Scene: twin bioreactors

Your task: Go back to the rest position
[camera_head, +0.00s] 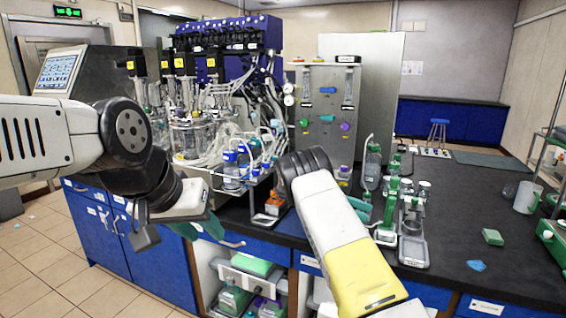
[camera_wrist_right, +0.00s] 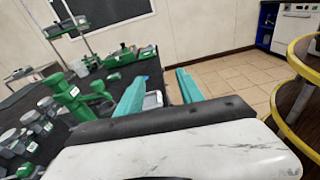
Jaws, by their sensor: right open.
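My right arm (camera_head: 340,235) reaches up over the front edge of the black bench in the head view, with its gripper mostly hidden there. In the right wrist view my right gripper (camera_wrist_right: 160,82) has its two teal fingers spread apart. A small pale object shows between them, and I cannot tell its distance; nothing appears clamped. My left gripper (camera_head: 205,226) hangs in front of the blue cabinets at the left of the head view, a teal finger showing. Its jaw gap is not clear. The twin bioreactors (camera_head: 192,138) stand at the back left of the bench.
Green-and-grey lab equipment (camera_head: 391,205) stands close right of my right arm. A green block (camera_head: 492,237), a blue piece (camera_head: 477,266) and a white jug (camera_head: 527,197) are on the bench further right. Tiled floor is open at left. A yellow-rimmed round stand (camera_wrist_right: 292,85) is at right in the wrist view.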

